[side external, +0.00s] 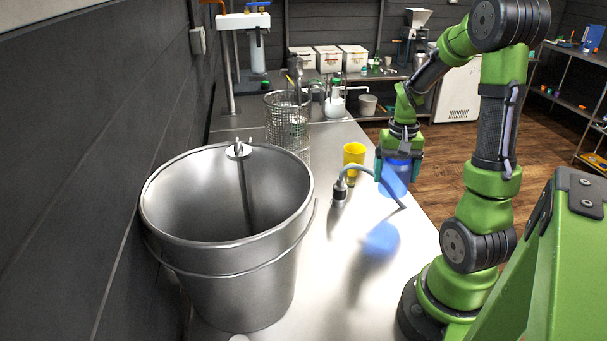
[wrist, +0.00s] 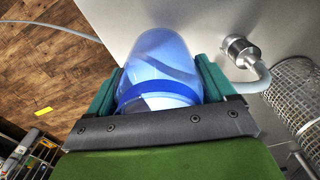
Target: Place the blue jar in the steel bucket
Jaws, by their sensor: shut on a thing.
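In the wrist view the jar (wrist: 160,75) fills the space between the teal fingers of my gripper (wrist: 160,92).
A yellow cup (side external: 354,154) stands just left of my gripper. A metal probe with a grey cable (side external: 340,190) stands between bucket and jar; the cable passes close to the jar. A wire mesh basket (side external: 288,120) is behind the bucket. The counter (side external: 340,270) right of the bucket is clear.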

